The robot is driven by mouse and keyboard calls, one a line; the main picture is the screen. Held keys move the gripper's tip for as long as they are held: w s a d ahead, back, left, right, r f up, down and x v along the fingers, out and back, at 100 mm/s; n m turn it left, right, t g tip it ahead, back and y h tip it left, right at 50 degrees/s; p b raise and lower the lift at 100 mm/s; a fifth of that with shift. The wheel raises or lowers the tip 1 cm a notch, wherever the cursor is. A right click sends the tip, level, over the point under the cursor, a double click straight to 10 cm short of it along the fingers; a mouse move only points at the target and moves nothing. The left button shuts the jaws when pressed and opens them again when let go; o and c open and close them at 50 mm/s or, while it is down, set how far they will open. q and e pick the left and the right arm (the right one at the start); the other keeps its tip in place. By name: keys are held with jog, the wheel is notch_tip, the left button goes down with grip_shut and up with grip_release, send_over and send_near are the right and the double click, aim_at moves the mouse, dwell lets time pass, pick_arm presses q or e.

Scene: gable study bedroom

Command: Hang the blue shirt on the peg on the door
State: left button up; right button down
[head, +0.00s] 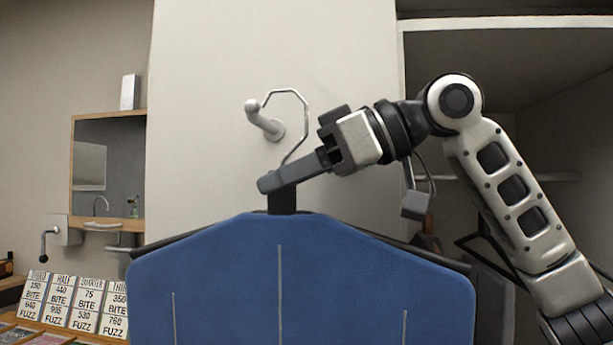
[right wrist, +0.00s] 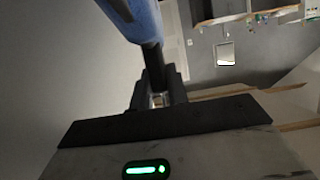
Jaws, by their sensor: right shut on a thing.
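The blue shirt (head: 250,280) hangs on a dark hanger with a thin metal hook (head: 302,110) in the head view. My right gripper (head: 272,186) is shut on the hanger's neck, just above the shirt's collar. The white peg (head: 262,119) sticks out of the pale door (head: 215,60). The hook's open end is close to the peg's tip in the picture; whether it touches or passes over the peg I cannot tell. In the right wrist view the shirt (right wrist: 140,20) shows as a blue strip above the gripper fingers (right wrist: 158,98). My left gripper is not in view.
An open wardrobe or shelf recess (head: 500,80) stands to the right of the door. Several printed cards (head: 75,305) stand on a surface at the lower left.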

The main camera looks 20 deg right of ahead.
jog(key=shift+w+a, duration=0.35)
jog(key=shift+a, duration=0.25)
jog(key=shift+w+a, duration=0.35)
jog(key=shift+a, duration=0.2)
jog(key=shift+w+a+f, duration=0.1)
jog(key=shift+w+a, duration=0.05)
jog(key=shift+f+b, duration=0.5)
jog(key=shift+f, duration=0.25)
jog(key=c, duration=1.3)
grip_release()
jog(key=shift+f, duration=0.1)
